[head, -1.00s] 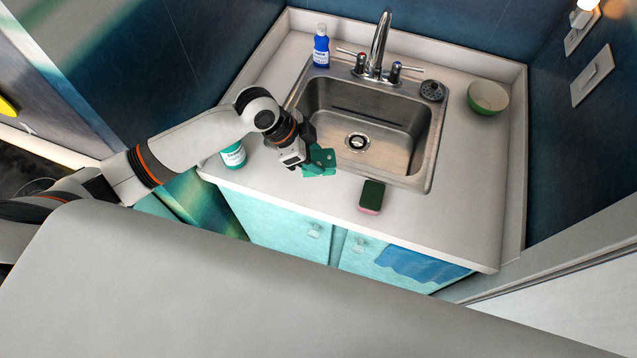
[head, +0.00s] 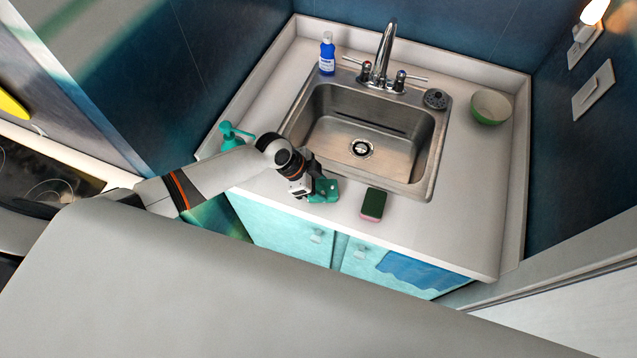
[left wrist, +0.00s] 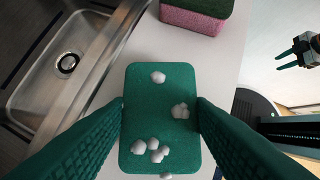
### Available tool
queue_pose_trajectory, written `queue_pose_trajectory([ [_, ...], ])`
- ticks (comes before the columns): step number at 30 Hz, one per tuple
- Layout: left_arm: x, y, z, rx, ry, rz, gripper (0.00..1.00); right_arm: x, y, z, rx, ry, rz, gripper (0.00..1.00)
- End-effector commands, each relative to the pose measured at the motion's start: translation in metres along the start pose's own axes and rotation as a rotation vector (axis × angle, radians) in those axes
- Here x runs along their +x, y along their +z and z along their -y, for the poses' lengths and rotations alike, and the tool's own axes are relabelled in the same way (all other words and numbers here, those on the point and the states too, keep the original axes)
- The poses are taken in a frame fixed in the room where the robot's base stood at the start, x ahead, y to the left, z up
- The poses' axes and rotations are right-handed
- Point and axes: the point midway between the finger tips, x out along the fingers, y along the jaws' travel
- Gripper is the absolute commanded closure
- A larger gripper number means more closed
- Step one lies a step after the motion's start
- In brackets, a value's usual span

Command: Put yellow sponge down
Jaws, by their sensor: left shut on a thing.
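My left gripper (head: 324,190) is over the front of the counter, left of a green-and-pink sponge (head: 373,205). In the left wrist view its teal fingers (left wrist: 160,104) are shut on the sides of a sponge with a dark green top face (left wrist: 158,95). White lumps lie on that face. The held sponge's lower side is hidden, so I see no yellow. I cannot tell whether it touches the counter. The green-and-pink sponge (left wrist: 198,12) also shows at the top of the left wrist view. My right gripper (left wrist: 294,57) shows there at the right, its fingers apart and empty.
The sink (head: 362,140) lies behind my left gripper, with a faucet (head: 384,55). A blue bottle (head: 327,55) stands behind it at left. A green bowl (head: 490,107) sits at right. A teal pump bottle (head: 231,135) is behind my arm. The counter (head: 460,220) is clear at front right.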

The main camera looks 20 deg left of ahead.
Motion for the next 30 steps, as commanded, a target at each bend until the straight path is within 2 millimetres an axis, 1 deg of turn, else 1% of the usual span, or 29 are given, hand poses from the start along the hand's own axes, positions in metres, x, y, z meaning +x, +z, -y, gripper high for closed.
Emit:
queue_pose_trajectory([
  [5,0.003,-0.002,0.000,0.000,0.000,-0.001,0.71,0.004,-0.002,-0.002,-0.001,0.003,-0.002,0.64],
  [6,0.002,-0.001,0.000,0.000,0.000,0.000,0.48,0.003,-0.002,-0.003,-0.001,0.004,-0.003,0.64],
  [8,0.002,-0.001,0.000,0.000,0.000,0.000,0.38,0.002,-0.002,-0.004,-0.001,0.005,-0.003,0.64],
  [9,0.002,-0.001,0.000,0.000,0.000,0.000,0.31,0.002,-0.002,-0.005,-0.001,0.006,-0.003,0.64],
  [17,0.001,-0.001,0.000,0.000,0.000,-0.001,0.31,0.002,-0.002,-0.006,-0.001,0.008,-0.003,0.64],
  [20,-0.003,0.001,0.000,0.000,0.000,0.000,0.31,-0.002,-0.001,-0.006,-0.001,0.008,-0.003,0.64],
  [21,-0.005,-0.001,-0.001,0.000,0.001,-0.001,0.31,0.001,-0.002,-0.006,-0.001,0.008,-0.003,0.64],
  [23,-0.013,-0.001,-0.001,0.001,0.001,-0.001,0.31,0.002,-0.002,-0.006,-0.001,0.008,-0.003,0.64],
  [25,-0.026,-0.001,-0.001,0.002,0.003,-0.001,0.31,0.004,-0.002,-0.006,-0.001,0.008,-0.003,0.64],
  [30,-0.064,-0.001,-0.001,0.004,0.003,-0.002,0.31,0.009,-0.003,-0.006,-0.001,0.007,-0.003,0.64],
])
